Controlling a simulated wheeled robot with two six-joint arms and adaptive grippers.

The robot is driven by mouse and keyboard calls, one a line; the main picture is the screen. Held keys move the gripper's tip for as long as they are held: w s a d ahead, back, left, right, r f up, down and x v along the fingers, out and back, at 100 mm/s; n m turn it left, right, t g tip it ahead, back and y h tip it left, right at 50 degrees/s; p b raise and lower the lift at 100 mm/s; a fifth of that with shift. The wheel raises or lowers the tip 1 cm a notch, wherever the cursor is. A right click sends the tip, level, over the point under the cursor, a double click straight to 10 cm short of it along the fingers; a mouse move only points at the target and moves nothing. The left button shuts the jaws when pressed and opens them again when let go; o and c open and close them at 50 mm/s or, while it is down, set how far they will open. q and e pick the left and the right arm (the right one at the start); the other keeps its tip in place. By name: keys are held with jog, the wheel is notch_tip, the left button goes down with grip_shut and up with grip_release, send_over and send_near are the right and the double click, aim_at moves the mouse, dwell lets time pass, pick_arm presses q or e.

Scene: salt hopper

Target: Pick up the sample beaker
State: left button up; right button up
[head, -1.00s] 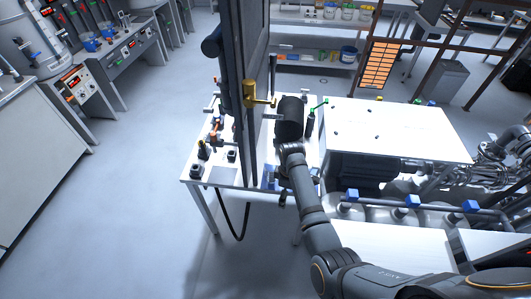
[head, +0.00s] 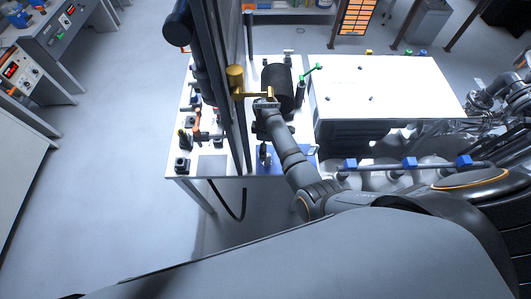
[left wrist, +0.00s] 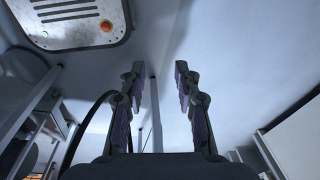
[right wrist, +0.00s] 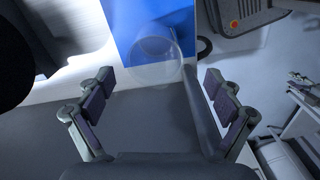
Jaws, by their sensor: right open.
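The sample beaker (right wrist: 157,55) is a clear, see-through vessel in the right wrist view, partly over a blue mat (right wrist: 127,22). My right gripper (right wrist: 158,90) is open, and the beaker shows between and beyond its fingertips, with nothing held. In the head view the blue mat (head: 300,156) lies near the table's front edge beside my right arm; I cannot make out the beaker there. My left gripper (left wrist: 158,70) is open and empty over the floor in the left wrist view.
A white table (head: 211,165) carries a dark upright frame (head: 232,90), a yellow handle (head: 236,78), a black cylinder (head: 277,86) and small fittings. A white-topped box (head: 385,88) stands to the right. The floor at left is clear.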

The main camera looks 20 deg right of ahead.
jog(key=shift+w+f, duration=0.1)
jog(key=shift+f, duration=1)
jog(key=f+b, duration=0.1)
jog(key=b, duration=0.1)
jog(key=f+b, duration=0.2)
jog(key=b, duration=0.1)
jog(key=f+b, duration=0.2)
jog(key=shift+w+a, duration=0.1)
jog(key=shift+w, duration=0.2)
jog(key=shift+s+r, duration=0.1)
jog(key=shift+r, duration=0.05)
pick_arm(q)
notch_tip(320, 180, down, 7)
jog(key=w, duration=0.1)
pick_arm(e)
jog(key=c, duration=1.3)
pick_arm(q)
jog(key=shift+f, duration=0.1)
